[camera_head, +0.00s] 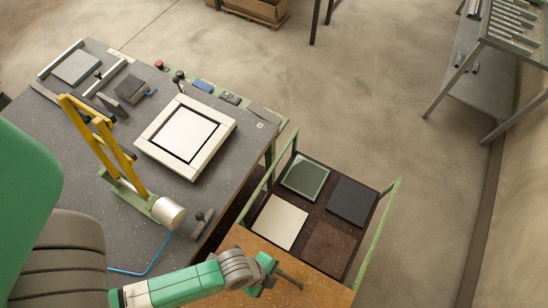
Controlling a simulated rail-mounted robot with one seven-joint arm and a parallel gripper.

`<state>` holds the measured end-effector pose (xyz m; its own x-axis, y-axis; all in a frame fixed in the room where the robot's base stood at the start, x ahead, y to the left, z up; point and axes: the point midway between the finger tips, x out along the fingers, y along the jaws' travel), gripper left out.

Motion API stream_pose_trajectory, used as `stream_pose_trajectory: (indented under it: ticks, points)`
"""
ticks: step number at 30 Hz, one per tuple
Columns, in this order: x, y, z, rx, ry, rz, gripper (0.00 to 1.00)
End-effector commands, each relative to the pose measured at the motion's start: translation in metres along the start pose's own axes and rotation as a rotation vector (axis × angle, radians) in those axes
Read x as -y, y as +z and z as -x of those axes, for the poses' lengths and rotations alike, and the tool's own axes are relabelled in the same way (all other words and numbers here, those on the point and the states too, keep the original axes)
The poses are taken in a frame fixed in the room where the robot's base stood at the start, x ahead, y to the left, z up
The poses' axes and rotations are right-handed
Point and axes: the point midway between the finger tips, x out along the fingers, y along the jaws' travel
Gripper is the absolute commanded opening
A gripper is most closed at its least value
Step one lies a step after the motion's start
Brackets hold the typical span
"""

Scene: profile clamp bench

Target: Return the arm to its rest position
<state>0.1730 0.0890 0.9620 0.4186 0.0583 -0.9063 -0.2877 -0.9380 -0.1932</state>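My arm (180,284) comes in from the lower left, green and white with a grey wrist. My gripper (284,276) is at the bottom centre, above the wooden board (250,245) at the near end of a cart. It has a green body and a thin dark finger part pointing right and down. Nothing shows in its grasp. The finger gap is too small and edge-on to read. The gripper is apart from the workbench (75,130) and its fixtures.
A pale square frame (222,124) lies on the bench. A yellow lever clamp (125,160) with a metal cylinder (168,213) stands left of it. The green-railed cart (385,215) holds several square panels. A metal rack (470,80) stands at upper right. Open floor lies between.

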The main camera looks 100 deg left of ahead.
Motion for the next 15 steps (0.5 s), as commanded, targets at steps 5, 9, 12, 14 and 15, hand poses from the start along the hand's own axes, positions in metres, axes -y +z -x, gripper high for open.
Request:
stream_pose_trajectory:
  ticks: [5,9,12,14,15]
  points:
    - [0.0,0.0,0.0,0.0,0.0,0.0,0.33]
    - [0.0,0.0,0.0,0.0,0.0,0.0,0.33]
    - [0.0,0.0,0.0,0.0,0.0,0.0,0.33]
    - [0.007,-0.008,0.001,-0.012,-0.013,-0.002,0.33]
    - [0.019,-0.021,0.003,-0.031,-0.033,-0.004,0.33]
